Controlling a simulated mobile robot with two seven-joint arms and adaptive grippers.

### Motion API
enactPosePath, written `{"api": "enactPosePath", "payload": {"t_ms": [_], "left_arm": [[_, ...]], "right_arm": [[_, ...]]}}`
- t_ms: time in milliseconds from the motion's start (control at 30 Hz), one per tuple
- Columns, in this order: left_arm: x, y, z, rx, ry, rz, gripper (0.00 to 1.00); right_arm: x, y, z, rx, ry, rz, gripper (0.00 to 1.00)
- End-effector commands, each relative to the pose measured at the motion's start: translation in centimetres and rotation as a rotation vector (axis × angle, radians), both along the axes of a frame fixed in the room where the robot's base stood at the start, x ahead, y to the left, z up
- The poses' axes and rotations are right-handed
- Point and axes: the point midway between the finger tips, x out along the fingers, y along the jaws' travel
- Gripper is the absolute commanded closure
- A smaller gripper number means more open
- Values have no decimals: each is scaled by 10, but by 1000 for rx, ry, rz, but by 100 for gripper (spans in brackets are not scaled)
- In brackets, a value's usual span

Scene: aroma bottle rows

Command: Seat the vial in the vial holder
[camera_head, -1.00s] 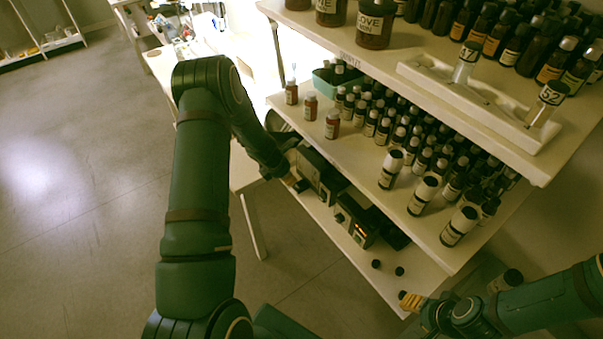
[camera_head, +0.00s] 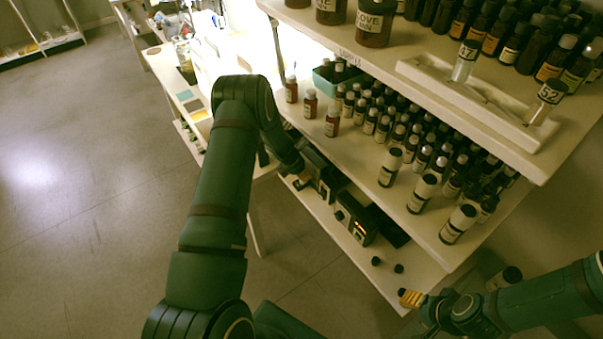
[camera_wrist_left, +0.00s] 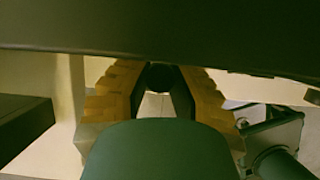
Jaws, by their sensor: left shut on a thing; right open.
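My left gripper (camera_head: 302,181) is at the lower shelf, beside a dark boxy device (camera_head: 322,172). In the left wrist view its orange-brown fingers (camera_wrist_left: 160,90) close on a small dark round thing (camera_wrist_left: 160,76), probably the vial; its body is hidden. In the head view the held thing cannot be made out. I cannot tell for sure which thing is the vial holder. My right gripper (camera_head: 412,299) is open and empty, in front of the lower shelf's near end.
A second dark device (camera_head: 358,220) with an orange display stands on the lower shelf, near two small black caps (camera_head: 376,261). Bottle rows (camera_head: 412,140) fill the middle shelf. A white tray (camera_head: 425,80) with labelled vials is on the upper shelf. The floor at left is clear.

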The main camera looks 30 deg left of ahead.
Motion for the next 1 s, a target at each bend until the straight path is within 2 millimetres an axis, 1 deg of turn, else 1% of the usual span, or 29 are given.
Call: {"api": "enactPosePath", "payload": {"t_ms": [100, 133, 167, 200, 467, 567, 667, 900, 1000], "left_arm": [[0, 0, -5, 0, 0, 0, 100], [0, 0, -4, 0, 0, 0, 66], [0, 0, -3, 0, 0, 0, 56], [0, 0, -3, 0, 0, 0, 53], [0, 0, -3, 0, 0, 0, 53], [0, 0, 2, 0, 0, 0, 53], [-4, 2, 13, 0, 0, 1, 53], [-20, 8, 50, 0, -1, 2, 53], [-24, 10, 60, 0, 0, 1, 53]], "right_arm": [[-1, 0, -4, 0, 2, 2, 53], [-1, 0, -3, 0, 2, 2, 53], [-1, 0, -3, 0, 2, 2, 53], [-1, 0, -3, 0, 2, 2, 53], [-1, 0, -2, 0, 2, 2, 53], [0, 0, 2, 0, 1, 0, 53], [0, 0, 2, 0, 0, 0, 53], [0, 0, 7, 1, 0, 0, 53], [0, 0, 9, 2, 0, 0, 53]]}}
